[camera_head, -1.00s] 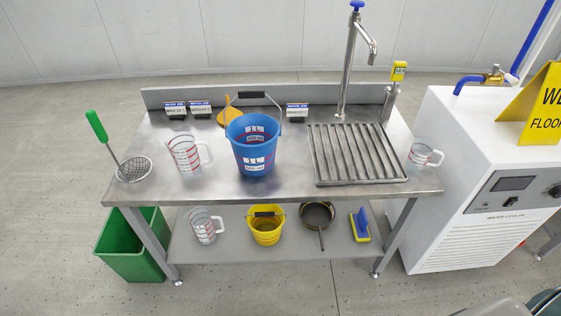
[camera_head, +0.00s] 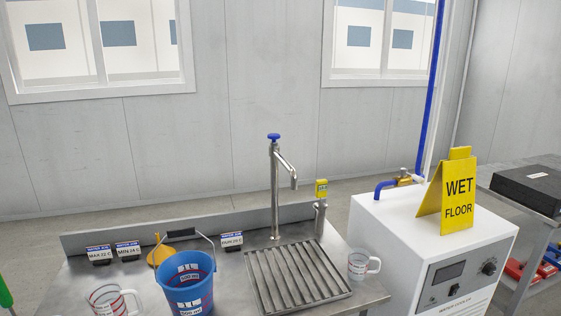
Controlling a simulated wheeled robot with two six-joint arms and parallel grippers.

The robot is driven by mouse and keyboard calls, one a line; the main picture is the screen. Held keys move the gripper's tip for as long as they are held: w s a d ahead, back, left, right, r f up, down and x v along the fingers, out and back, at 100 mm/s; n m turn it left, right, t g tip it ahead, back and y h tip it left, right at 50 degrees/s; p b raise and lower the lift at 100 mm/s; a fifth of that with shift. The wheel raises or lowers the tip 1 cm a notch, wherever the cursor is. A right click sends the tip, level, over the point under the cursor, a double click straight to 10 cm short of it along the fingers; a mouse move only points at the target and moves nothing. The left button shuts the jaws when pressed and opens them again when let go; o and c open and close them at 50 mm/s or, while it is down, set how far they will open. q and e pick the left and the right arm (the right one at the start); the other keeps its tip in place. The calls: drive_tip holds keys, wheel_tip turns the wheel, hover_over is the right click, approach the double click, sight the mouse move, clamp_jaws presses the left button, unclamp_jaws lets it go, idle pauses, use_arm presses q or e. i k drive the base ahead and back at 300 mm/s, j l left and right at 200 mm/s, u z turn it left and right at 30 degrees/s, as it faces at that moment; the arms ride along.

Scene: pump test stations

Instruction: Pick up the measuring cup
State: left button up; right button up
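A clear measuring cup (camera_head: 108,300) with red markings and a handle stands at the left front of the steel table (camera_head: 85,272), cut off by the bottom edge of the view. Neither of my grippers is in view. The lower shelf, where another measuring cup showed earlier, is out of view.
A blue bucket (camera_head: 186,287) stands between the larger cup and the drain rack (camera_head: 294,276). A tall tap (camera_head: 275,190) rises behind the rack. A white water cooler (camera_head: 420,236) with a yellow wet floor sign (camera_head: 459,190) stands close on the right.

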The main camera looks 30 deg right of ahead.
sight(359, 258)
drive_tip(key=z, duration=1.55)
